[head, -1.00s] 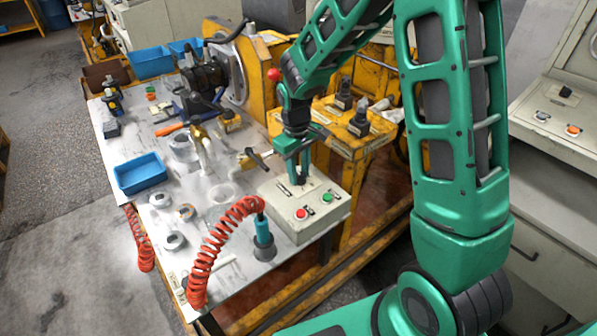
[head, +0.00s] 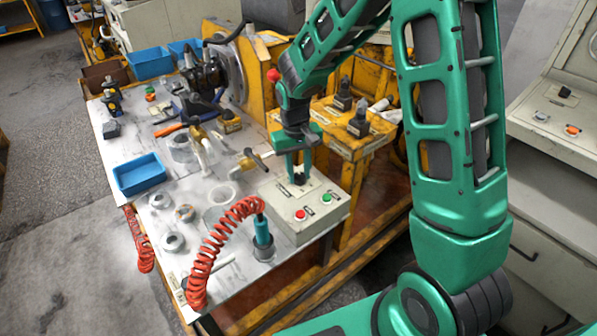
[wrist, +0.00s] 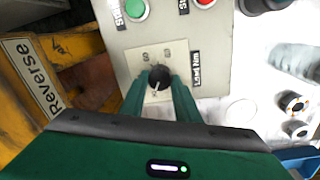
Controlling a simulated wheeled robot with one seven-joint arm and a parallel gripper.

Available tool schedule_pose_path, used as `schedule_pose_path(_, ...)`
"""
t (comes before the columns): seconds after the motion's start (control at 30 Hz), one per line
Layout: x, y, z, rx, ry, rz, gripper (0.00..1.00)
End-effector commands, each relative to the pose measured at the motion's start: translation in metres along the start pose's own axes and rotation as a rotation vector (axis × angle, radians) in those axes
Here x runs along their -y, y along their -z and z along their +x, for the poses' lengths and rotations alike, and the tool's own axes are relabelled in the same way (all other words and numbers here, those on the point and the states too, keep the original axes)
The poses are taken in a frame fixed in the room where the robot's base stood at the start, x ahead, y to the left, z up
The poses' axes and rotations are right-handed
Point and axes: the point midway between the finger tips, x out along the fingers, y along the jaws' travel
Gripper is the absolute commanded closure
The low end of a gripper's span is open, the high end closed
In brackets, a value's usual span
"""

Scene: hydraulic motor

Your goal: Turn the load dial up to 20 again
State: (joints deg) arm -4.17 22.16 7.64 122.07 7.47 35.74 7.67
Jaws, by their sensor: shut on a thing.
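The load dial (wrist: 158,77) is a small round black knob on a pale scale plate marked "Load Nm" in the wrist view. My gripper (wrist: 160,83) is shut on it, with one green finger on each side. Numbers show on the plate beyond the knob, but they are too small to read surely. A light mark shows at the knob's near edge; I cannot tell the exact setting.
A green button (head: 326,197) and a red button (head: 300,214) sit on the same box. A coiled red hose (head: 215,240) rises beside it. The bench holds a blue tray (head: 140,174), a hydraulic motor and loose rings. A yellow frame (head: 350,140) stands behind.

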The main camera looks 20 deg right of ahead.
Motion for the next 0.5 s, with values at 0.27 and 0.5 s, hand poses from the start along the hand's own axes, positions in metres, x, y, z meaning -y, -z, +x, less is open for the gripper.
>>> schedule_pose_path(0.27, -0.0021, 0.0048, -0.0022, -0.012, -0.002, 0.005, 0.57)
schedule_pose_path(0.5, -0.0007, 0.0023, -0.0011, -0.006, -0.001, 0.001, 0.53)
